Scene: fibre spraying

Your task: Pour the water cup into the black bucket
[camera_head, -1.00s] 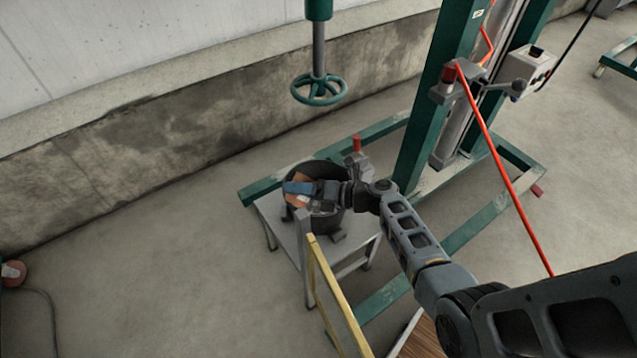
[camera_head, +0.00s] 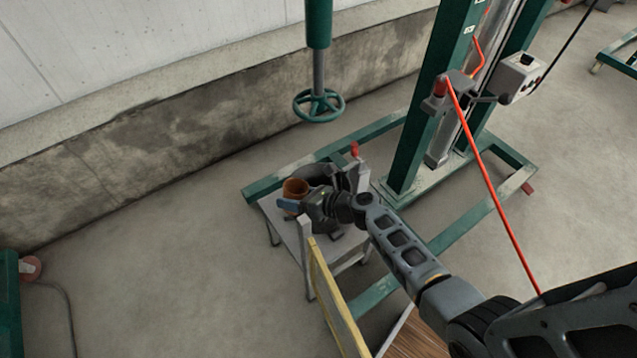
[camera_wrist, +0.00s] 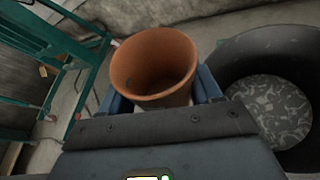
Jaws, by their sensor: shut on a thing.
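The water cup is an orange-brown, terracotta-like cup (camera_head: 295,187). My gripper (camera_head: 290,203) is shut on it. In the wrist view the cup (camera_wrist: 155,66) sits upright between the blue fingers of my gripper (camera_wrist: 165,95), its mouth open to the camera. No water shows inside it. The black bucket (camera_wrist: 227,66) is to the right of the cup in the wrist view, with grey-white speckled material at its bottom. In the head view the bucket (camera_head: 322,172) stands on a small grey table, partly hidden behind my gripper, which is at its left side.
The small grey table (camera_head: 270,208) bears the bucket. A green frame with a post (camera_head: 412,140) stands to the right, with a red hose (camera_head: 500,205). A green handwheel (camera_head: 318,105) hangs above and behind. A yellow rail (camera_head: 335,300) is in front.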

